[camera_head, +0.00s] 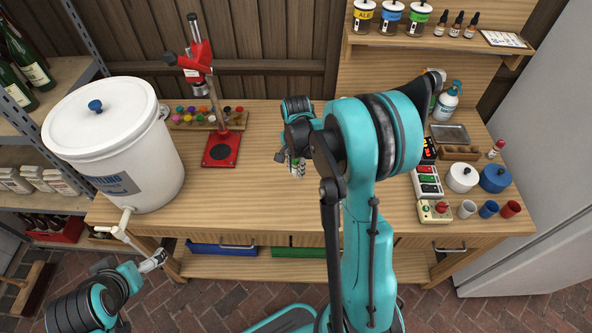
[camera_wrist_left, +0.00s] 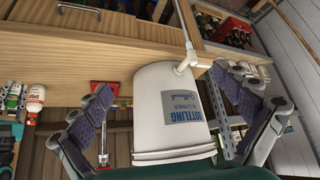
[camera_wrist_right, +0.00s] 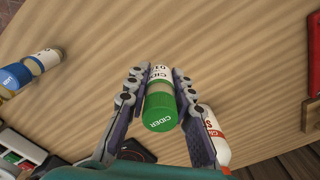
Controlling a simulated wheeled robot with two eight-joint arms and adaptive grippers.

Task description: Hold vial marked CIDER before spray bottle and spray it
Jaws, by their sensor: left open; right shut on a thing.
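The vial marked CIDER (camera_wrist_right: 160,112) has a green cap and a pale label. My right gripper (camera_wrist_right: 159,84) is shut on it, with one finger on each side, above the wooden bench in the right wrist view. In the head view my right arm hides most of that gripper. The white spray bottle with a blue-green head (camera_head: 447,102) stands at the back right of the bench, apart from the vial. My left gripper (camera_head: 153,261) is open and empty in front of the bench; its spread fingers show in the left wrist view (camera_wrist_left: 170,100).
A large white lidded bucket (camera_head: 115,145) with a tap stands at the bench's left. A red stand (camera_head: 221,148) is beside it. Pots, cups and a small device (camera_head: 434,211) crowd the right. A shelf (camera_head: 440,45) with jars hangs behind. The bench's middle is mostly clear.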

